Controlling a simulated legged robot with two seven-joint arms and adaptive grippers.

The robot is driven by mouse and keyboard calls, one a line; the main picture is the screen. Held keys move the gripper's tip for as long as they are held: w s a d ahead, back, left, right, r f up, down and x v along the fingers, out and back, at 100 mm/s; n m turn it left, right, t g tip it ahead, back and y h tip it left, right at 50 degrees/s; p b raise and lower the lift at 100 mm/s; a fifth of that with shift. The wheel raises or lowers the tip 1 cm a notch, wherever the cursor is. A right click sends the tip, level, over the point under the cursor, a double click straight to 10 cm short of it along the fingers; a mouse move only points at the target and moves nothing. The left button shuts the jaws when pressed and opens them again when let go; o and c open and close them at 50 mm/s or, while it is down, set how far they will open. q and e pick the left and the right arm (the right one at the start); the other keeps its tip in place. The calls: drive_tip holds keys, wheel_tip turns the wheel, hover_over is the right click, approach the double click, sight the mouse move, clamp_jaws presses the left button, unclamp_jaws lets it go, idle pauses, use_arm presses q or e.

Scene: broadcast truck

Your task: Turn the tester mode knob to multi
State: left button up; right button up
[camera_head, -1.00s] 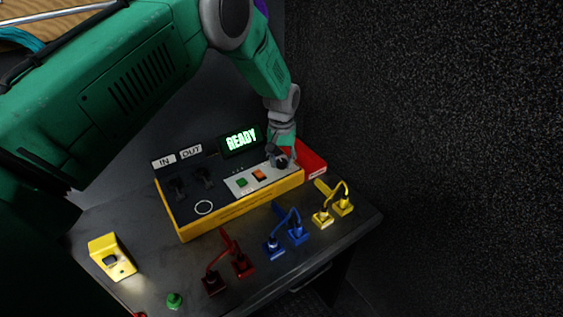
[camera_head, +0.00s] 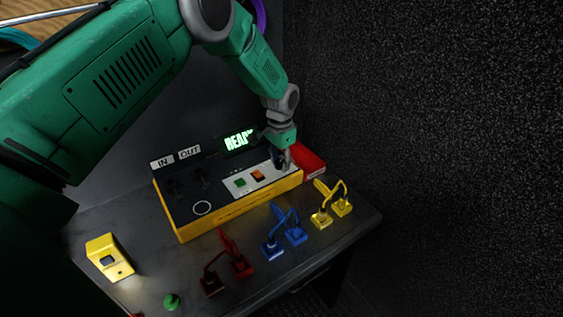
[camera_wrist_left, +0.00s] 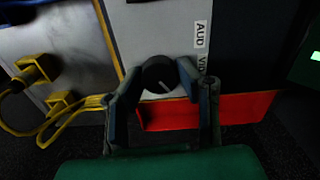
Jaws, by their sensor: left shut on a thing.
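The tester (camera_head: 230,213) is a yellow and black box on the table, with a lit green display (camera_head: 240,140) that my arm partly covers. Its mode knob (camera_wrist_left: 159,75) is black and round with a pale pointer line, on the grey panel in the left wrist view. Labels reading AUD and, partly hidden, VID (camera_wrist_left: 201,35) sit beside it. My left gripper (camera_head: 282,163) is at the knob at the right end of the tester. In the left wrist view its fingers (camera_wrist_left: 158,82) are shut around the knob, one on each side. My right gripper is out of view.
A red box (camera_head: 312,160) stands just behind the tester's right end. Yellow (camera_head: 333,203), blue (camera_head: 287,234) and dark red (camera_head: 227,265) cable plugs line the front of the table. A yellow device (camera_head: 109,257) and a green button (camera_head: 171,301) are at the left.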

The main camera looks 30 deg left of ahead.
sight(279, 161)
use_arm(q)
drive_tip(key=shift+a+m, duration=0.15)
drive_tip(key=shift+m, duration=0.15)
drive_tip(key=o, duration=1.1)
drive_tip(key=shift+s+r, duration=0.1)
drive_tip(key=shift+s, duration=0.1)
drive_tip(key=shift+r, duration=0.1)
wheel_tip(279, 161, up, 12)
drive_tip(key=shift+f, duration=0.15)
